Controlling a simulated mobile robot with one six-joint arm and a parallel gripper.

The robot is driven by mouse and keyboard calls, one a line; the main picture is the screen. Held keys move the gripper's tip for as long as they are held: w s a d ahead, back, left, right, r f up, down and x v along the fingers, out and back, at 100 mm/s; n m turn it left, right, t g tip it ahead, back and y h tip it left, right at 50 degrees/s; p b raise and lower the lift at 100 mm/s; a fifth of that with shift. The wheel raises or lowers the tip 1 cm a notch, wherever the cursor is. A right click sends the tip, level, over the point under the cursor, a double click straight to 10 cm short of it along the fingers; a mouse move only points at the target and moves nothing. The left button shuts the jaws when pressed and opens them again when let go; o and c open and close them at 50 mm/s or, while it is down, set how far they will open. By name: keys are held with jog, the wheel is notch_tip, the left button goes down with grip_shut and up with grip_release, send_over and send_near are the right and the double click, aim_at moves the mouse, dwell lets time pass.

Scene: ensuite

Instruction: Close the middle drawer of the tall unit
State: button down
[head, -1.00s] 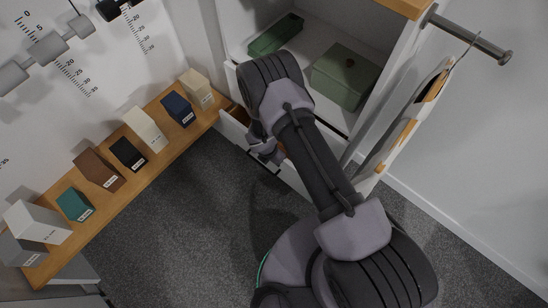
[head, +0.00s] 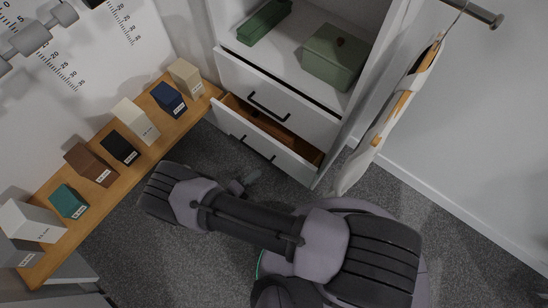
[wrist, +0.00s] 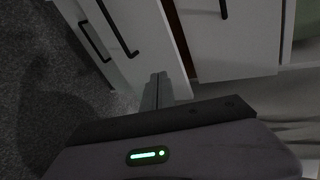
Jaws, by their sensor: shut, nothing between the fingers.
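The tall unit (head: 350,130) is white and stands at top centre of the head view. Below its upper, shut drawer (head: 285,103), a drawer (head: 262,143) is pulled out, showing its brown inside. I take it as the middle drawer. In the wrist view its white front (wrist: 140,45) has a dark bar handle; another handled front lies left of it. My gripper (head: 247,180) is shut and empty, in front of the open drawer and apart from it in the head view. In the wrist view its fingertips (wrist: 158,76) overlap the drawer front; contact cannot be told.
Green boxes (head: 334,58) sit on the unit's shelf. A wooden bench (head: 150,158) with several small labelled boxes runs along the left wall. Grey carpet (head: 130,235) is clear between bench and arm.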

jog(key=s+n+t, duration=0.2)
jog(key=b, duration=0.4)
send_near(283, 151)
jog(key=shift+h, duration=0.4)
jog(key=x, duration=0.2)
jog(key=f+x, duration=0.1)
jog(key=x, duration=0.2)
jog(key=shift+w+f, duration=0.1)
jog(key=shift+w, duration=0.15)
jog(key=shift+w+d, duration=0.25)
jog(key=shift+w, duration=0.15)
